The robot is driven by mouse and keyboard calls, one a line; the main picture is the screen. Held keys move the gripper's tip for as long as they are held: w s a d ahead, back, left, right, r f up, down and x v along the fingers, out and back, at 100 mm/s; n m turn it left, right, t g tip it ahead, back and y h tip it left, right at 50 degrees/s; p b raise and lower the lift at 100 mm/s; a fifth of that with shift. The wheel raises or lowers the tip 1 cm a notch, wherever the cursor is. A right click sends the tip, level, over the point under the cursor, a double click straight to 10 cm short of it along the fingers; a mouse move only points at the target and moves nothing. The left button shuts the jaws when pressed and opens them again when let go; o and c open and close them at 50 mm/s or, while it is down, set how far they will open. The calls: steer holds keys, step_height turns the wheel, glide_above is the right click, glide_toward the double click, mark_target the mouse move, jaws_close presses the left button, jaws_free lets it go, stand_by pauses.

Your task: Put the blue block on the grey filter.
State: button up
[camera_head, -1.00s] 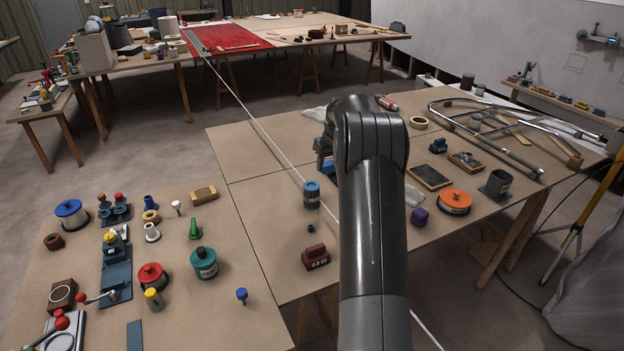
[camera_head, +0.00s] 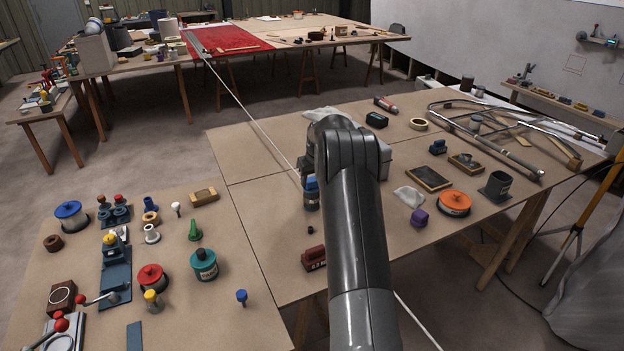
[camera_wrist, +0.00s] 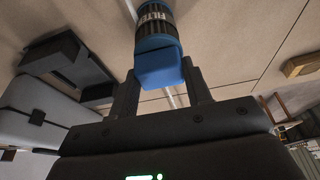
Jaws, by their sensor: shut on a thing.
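My gripper (camera_wrist: 160,84) is shut on the blue block (camera_wrist: 158,68), with one finger on each side of it. In the head view the blue block (camera_head: 311,183) shows just left of my arm, which hides most of the gripper. The filter, a dark grey-blue canister with a pale label (camera_wrist: 150,14), lies directly beyond the block in the wrist view. In the head view the filter (camera_head: 312,201) stands upright on the table, right under the block. I cannot tell whether block and filter touch.
A dark red block (camera_head: 314,258) stands in front of the filter. A teal tin (camera_head: 204,264) stands on the left table. The table left of the filter is clear.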

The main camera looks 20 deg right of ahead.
steer(key=shift+f, duration=0.15)
steer(key=o, duration=1)
